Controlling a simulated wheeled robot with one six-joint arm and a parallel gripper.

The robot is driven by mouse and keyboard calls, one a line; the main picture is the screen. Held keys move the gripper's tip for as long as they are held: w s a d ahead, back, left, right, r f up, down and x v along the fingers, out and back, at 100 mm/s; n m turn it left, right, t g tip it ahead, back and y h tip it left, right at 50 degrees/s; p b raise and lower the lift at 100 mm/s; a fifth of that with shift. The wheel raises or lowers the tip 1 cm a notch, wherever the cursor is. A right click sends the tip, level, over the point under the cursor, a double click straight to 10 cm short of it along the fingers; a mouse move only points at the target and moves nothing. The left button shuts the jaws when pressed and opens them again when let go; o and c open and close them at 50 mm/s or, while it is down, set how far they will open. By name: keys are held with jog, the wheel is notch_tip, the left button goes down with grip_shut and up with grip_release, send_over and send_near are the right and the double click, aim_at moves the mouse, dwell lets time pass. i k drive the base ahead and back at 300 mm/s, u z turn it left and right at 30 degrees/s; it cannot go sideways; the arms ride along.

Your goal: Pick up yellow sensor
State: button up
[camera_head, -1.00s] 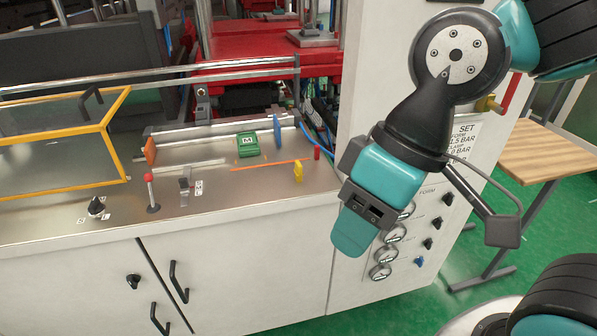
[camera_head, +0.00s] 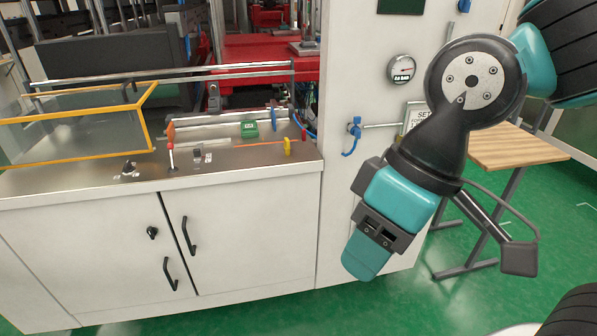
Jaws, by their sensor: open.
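The yellow sensor (camera_head: 287,146) is a small upright yellow piece. It stands near the right end of the steel worktop (camera_head: 240,174), by the end of a thin orange rod (camera_head: 257,145). My gripper (camera_head: 364,262) hangs in front of the machine's white right-hand panel, to the right of and lower in the picture than the sensor. It is open and points down, tilted to the left. I see no object in it, though the space between its fingers is mostly hidden. It is clear of the sensor.
On the worktop are a green block (camera_head: 249,129), a blue plate (camera_head: 274,131), a red-topped lever (camera_head: 170,152) and a black knob (camera_head: 128,168). A yellow-framed clear guard (camera_head: 76,157) covers the left. A blue-handled valve (camera_head: 353,137) sticks out from the panel. A wooden table (camera_head: 510,148) stands at right.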

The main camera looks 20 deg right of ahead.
aim_at(286, 147)
jog(key=z, duration=0.1)
jog(key=k, duration=0.35)
jog(key=u, duration=1.05)
jog(key=i, duration=1.45)
jog(key=z, duration=0.95)
jog(key=i, duration=0.55)
jog(key=z, duration=0.7)
